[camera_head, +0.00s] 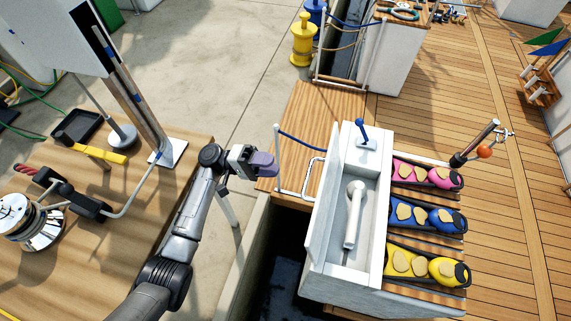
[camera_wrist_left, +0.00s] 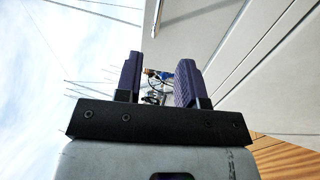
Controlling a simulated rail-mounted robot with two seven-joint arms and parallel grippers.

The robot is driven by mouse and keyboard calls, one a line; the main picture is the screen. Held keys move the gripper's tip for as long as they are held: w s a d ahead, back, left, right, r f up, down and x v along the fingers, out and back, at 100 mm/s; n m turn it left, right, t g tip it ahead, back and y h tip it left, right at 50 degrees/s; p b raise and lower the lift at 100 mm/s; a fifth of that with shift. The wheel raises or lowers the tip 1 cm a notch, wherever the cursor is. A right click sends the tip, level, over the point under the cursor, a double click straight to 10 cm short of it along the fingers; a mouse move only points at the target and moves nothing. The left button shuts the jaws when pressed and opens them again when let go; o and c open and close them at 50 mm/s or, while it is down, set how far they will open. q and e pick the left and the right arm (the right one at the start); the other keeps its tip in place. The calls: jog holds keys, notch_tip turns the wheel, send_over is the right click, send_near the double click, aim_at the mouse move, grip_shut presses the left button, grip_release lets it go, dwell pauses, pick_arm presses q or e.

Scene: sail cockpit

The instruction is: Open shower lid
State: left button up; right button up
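The white shower box (camera_head: 377,215) stands right of centre in the head view. A white shower handset (camera_head: 354,212) lies in its recess, with a blue-handled lever (camera_head: 361,133) at the far end. The shower lid (camera_head: 325,205) stands raised along the box's left long side, so the recess is uncovered. My left gripper (camera_head: 266,165) is left of the box, apart from the lid. In the left wrist view its two purple fingers (camera_wrist_left: 158,82) are spread with nothing between them. My right gripper is not in view.
A rail (camera_head: 278,155) with a blue rope stands between gripper and box. A wooden table (camera_head: 50,270) with tools is at left. Dark water (camera_head: 280,265) shows below.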

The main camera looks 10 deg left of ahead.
pick_arm(q)
jog(key=v, duration=0.3)
jog(key=shift+d, duration=0.1)
dwell(0.6)
